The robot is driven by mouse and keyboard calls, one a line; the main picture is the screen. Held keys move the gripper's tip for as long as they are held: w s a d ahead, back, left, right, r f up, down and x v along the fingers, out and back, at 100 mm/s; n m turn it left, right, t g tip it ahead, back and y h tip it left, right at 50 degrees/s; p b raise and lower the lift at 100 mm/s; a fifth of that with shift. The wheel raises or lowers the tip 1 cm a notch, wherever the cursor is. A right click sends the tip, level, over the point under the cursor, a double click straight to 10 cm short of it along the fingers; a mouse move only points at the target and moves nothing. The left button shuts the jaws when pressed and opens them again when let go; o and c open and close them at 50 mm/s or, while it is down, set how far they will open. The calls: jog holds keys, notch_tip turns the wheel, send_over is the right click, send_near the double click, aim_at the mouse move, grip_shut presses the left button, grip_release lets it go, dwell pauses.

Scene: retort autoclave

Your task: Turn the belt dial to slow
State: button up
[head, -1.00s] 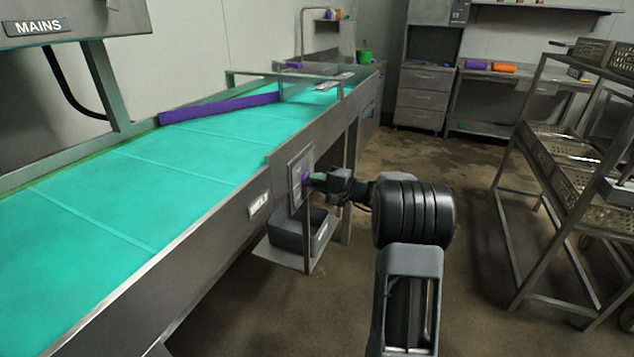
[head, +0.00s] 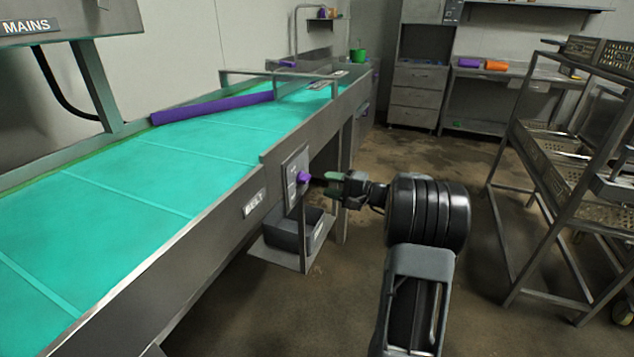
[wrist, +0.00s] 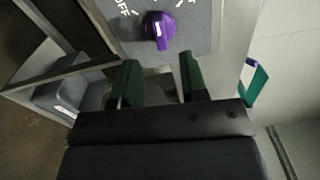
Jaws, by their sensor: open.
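The belt dial is a purple knob (head: 304,178) on a grey panel (head: 291,184) on the conveyor's side. In the wrist view the purple knob (wrist: 160,29) lies beyond my fingertips, with white marks around it. One label on the left looks like "OFF"; the others are cut off or too small to read. My gripper (head: 330,182) is to the right of the knob in the head view, apart from it. In the wrist view my gripper (wrist: 160,72) shows two green fingers spread apart with nothing between them.
The conveyor with its teal belt (head: 130,190) runs along the left. A grey bin (head: 285,232) sits on a low shelf below the panel. A metal rack with trays (head: 540,140) stands at the right. The floor between is clear.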

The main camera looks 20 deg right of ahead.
jog(key=v, duration=0.7)
jog(key=shift+s+d, duration=0.2)
jog(key=shift+s, duration=0.05)
